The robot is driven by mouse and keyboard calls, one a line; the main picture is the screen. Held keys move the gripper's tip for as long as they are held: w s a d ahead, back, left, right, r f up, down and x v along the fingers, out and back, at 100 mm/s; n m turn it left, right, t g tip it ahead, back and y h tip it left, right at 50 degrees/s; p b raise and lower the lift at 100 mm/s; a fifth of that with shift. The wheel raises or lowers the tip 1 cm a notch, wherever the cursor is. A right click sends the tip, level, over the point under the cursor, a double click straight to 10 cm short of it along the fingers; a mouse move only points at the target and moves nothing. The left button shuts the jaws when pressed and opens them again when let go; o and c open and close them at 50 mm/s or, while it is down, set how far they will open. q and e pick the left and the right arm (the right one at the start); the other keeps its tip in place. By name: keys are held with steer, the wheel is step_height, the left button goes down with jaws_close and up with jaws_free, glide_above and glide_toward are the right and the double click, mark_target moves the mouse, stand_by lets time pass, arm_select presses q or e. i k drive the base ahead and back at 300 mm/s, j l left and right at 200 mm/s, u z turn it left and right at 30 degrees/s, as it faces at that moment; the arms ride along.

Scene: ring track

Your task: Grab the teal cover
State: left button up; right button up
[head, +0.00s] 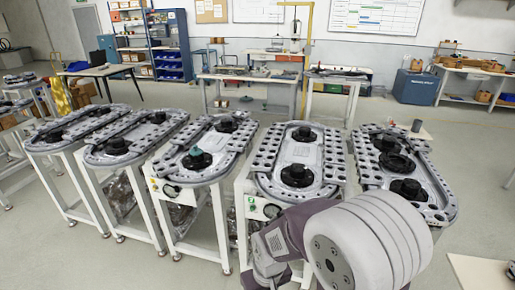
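A small teal cover (195,151) sits on top of a black round hub (197,160) at the near end of the middle ring track (217,172). It is small in the head view, and its exact shape is hard to make out. One of my arms shows large at the bottom right, in front of the tracks and well to the right of the teal cover. Its gripper fingers are not visible. My other arm and its gripper are not in view.
Several grey ring tracks on white stands form a row, including a right-hand track (299,168) and a far-right track (436,200), each with black hubs. Workbenches (249,76) and a blue shelf (168,47) stand behind. Open floor lies in front of the left tracks.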

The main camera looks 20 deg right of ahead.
mark_target(195, 151)
steer(key=z, duration=0.3)
steer(key=i+j, duration=1.05)
steer(key=i, duration=0.2)
steer(key=i+j, duration=0.55)
steer(key=i+u, duration=0.05)
steer(key=i, duration=0.05)
